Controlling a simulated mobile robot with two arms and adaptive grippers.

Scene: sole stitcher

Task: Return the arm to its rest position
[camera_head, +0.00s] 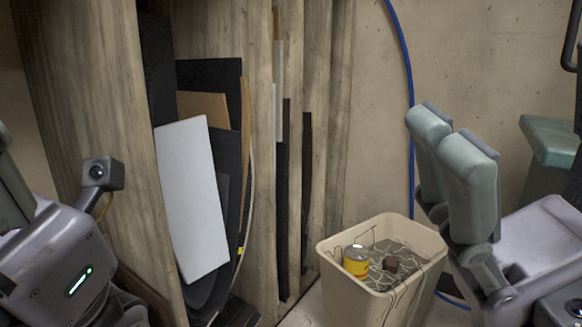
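My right gripper (450,138) shows at the right, its grey-green padded fingers upright, one overlapping the other in this view. It is just right of and above the bin, with no object seen in it. The overlap hides whether the fingers are apart or closed. My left arm (62,262) is at the lower left, a lilac-grey housing with a small lit strip. Only a sliver of its gripper (12,190) may show at the left edge; the rest is cut off, so its state cannot be told.
A wooden rack (262,190) holds upright sheets, including a white panel (192,200). A blue hose (409,80) runs down the wall.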

